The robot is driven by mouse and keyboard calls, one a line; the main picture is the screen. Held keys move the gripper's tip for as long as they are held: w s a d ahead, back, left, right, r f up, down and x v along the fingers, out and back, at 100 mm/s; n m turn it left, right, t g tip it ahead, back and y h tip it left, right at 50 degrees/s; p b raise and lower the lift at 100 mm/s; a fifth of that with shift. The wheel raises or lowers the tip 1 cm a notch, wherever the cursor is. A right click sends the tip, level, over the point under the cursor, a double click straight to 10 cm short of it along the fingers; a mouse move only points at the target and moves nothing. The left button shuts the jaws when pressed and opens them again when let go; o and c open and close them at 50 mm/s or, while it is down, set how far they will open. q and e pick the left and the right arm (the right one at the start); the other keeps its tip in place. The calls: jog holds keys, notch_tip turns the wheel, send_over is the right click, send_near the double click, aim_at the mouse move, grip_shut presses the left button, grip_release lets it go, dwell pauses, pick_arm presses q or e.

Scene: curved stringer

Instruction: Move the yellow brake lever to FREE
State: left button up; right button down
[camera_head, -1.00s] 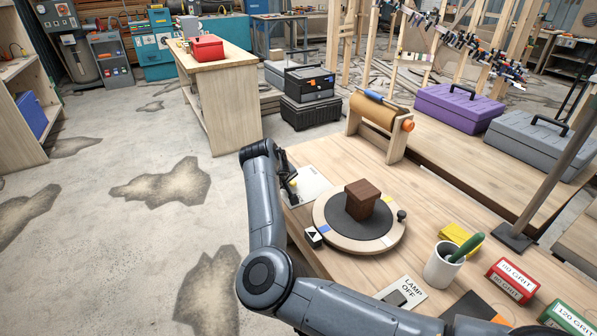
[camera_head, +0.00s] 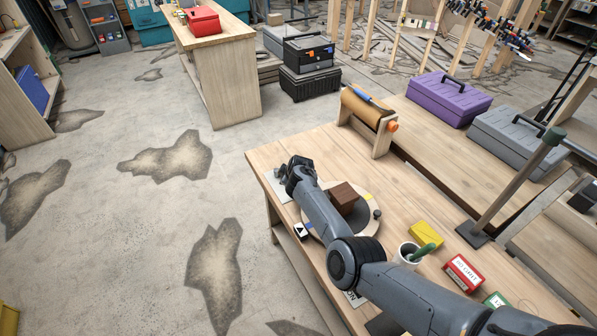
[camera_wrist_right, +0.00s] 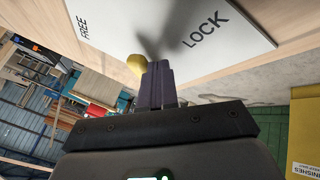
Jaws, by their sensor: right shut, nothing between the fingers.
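The white brake plate (camera_wrist_right: 230,30) fills the top of the right wrist view, with FREE printed at its left and LOCK further right. The yellow lever knob (camera_wrist_right: 137,62) shows just left of my right gripper's fingertips (camera_wrist_right: 157,72), on their FREE side. The fingers are shut with nothing between them. They look very close to the knob; I cannot tell whether they touch. The lever's shaft is hidden. In the head view, my right gripper (camera_head: 293,170) is over the plate (camera_head: 277,187) at the bench's left corner. My left gripper is not in view.
A turntable (camera_head: 371,226) carrying a brown block (camera_head: 343,198) is partly behind my right arm. A cup (camera_head: 407,254), a yellow block (camera_head: 426,234) and a red box (camera_head: 463,272) stand to the right. A paper roll stand (camera_head: 382,143) is at the bench's back.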

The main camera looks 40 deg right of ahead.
jog(key=shift+d+f+n+y, duration=0.1)
jog(key=shift+d+n+y, duration=0.2)
jog(key=shift+d+n, duration=0.25)
jog(key=shift+d+f+n+y+b, duration=0.1)
jog(key=shift+d+n+y+b, duration=0.2)
jog(key=shift+n+b, duration=0.25)
jog(key=n+y+b, duration=0.1)
jog(key=b, duration=0.1)
jog(key=d+n+y+b, duration=0.1)
jog(key=b, duration=0.2)
jog(key=w+n+b, duration=0.1)
jog(key=n+b, duration=0.1)
jog(key=shift+d+y, duration=0.4)
jog(key=shift+w+d+b, duration=0.25)
jog(key=shift+d+b, duration=0.05)
jog(key=shift+b, duration=0.85)
jog(key=shift+w+d+b, duration=0.2)
jog(key=shift+d+b, duration=0.05)
jog(key=shift+b, duration=0.35)
